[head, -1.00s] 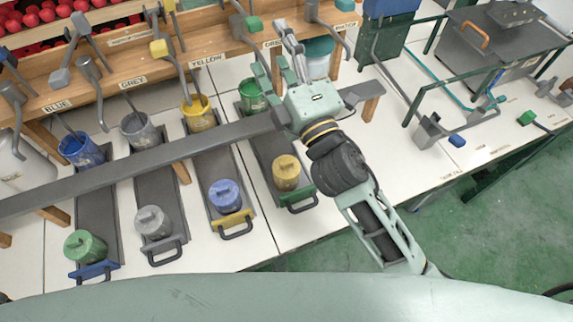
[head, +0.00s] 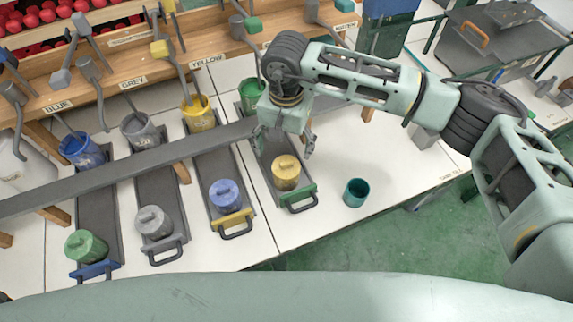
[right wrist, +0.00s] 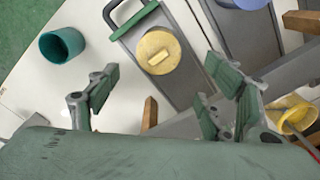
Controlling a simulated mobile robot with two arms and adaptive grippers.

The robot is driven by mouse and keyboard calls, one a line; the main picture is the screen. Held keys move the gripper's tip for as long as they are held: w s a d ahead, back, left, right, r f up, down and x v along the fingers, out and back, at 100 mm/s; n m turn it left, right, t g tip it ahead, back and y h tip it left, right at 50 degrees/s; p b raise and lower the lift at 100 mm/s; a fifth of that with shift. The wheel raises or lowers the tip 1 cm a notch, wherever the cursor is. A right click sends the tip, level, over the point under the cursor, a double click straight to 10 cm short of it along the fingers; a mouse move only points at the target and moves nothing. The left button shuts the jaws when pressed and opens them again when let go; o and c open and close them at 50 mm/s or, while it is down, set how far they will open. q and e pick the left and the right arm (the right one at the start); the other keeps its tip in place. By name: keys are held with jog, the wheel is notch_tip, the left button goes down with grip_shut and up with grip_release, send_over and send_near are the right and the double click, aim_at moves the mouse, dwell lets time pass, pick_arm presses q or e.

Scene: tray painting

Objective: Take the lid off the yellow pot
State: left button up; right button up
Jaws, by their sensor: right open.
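The yellow pot (head: 286,173), with its round yellow lid and raised bar handle on top, stands on the green-handled tray (head: 300,207). My right gripper (head: 284,146) is open and points down just behind and above the pot, its fingers spread and apart from the lid. In the right wrist view the yellow pot (right wrist: 158,57) shows beyond the open fingers of my right gripper (right wrist: 165,95), with nothing between them. My left gripper is not in view.
A teal cup (head: 356,193) stands on the white table right of the green-handled tray. The blue pot (head: 225,196) stands on the yellow-handled tray to the left. A long grey rail (head: 130,164) crosses the trays behind the pots. Several paint buckets stand farther back.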

aim_at(287, 163)
jog(key=f+p, duration=0.1)
jog(key=f, duration=0.1)
jog(key=f+p, duration=0.1)
jog(key=f, duration=0.1)
jog(key=f+p, duration=0.1)
jog(key=f, duration=0.1)
jog(key=shift+s+d+f, duration=0.15)
jog(key=shift+s, duration=0.2)
jog(key=shift+f, duration=0.65)
jog(key=c, duration=1)
jog(key=shift+r, duration=0.1)
